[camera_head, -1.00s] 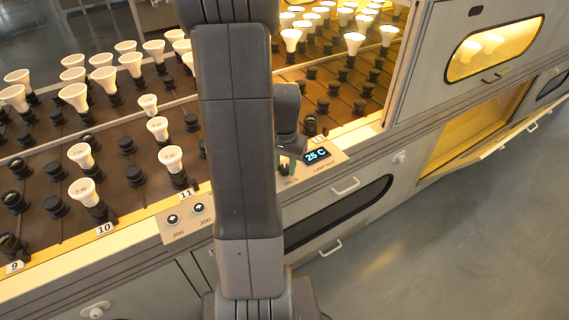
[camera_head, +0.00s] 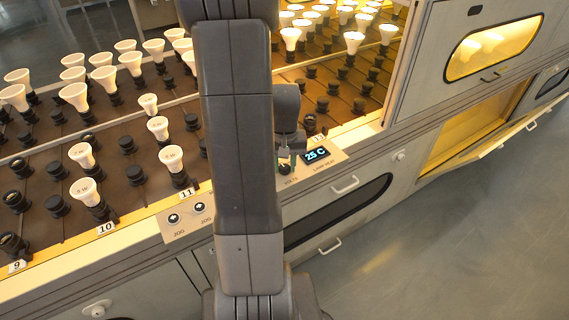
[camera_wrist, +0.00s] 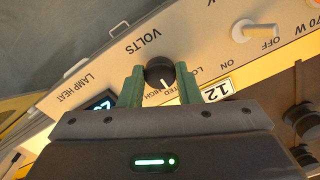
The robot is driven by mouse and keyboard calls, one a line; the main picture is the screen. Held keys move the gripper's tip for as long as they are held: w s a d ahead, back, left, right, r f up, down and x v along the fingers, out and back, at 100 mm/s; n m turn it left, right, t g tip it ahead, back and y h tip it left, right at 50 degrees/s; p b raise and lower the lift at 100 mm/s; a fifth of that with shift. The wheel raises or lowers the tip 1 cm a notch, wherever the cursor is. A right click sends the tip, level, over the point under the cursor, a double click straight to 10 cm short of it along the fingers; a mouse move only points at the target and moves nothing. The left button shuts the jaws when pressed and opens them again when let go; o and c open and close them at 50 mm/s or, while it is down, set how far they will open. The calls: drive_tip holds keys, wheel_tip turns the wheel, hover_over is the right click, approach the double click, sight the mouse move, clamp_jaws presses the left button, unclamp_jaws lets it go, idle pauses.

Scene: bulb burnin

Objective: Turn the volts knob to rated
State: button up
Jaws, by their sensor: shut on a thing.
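The volts knob (camera_wrist: 159,71) is a round black knob with a white pointer line on a pale panel. In the wrist view it sits between the two green fingers of my gripper (camera_wrist: 160,82), which is shut on it. The pointer line faces the lower side of the picture, slightly right. The printed scale there is upside down and partly hidden by my gripper, so I cannot tell exactly which mark it meets. In the head view my gripper (camera_head: 285,157) is over the panel, with the dark knob (camera_head: 284,170) just below it.
Two jog buttons (camera_head: 186,213) are left of my arm. Bulbs in sockets (camera_head: 84,190) fill the rack behind.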

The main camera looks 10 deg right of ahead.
sight(285, 168)
drive_tip(key=o, duration=1)
wheel_tip(285, 168, up, 14)
drive_tip(key=shift+f+p, duration=0.1)
drive_tip(key=shift+p, duration=1.1)
wheel_tip(285, 168, down, 14)
drive_tip(key=shift+r+b, duration=0.1)
drive_tip(key=shift+b, duration=1.1)
drive_tip(key=shift+r, duration=0.1)
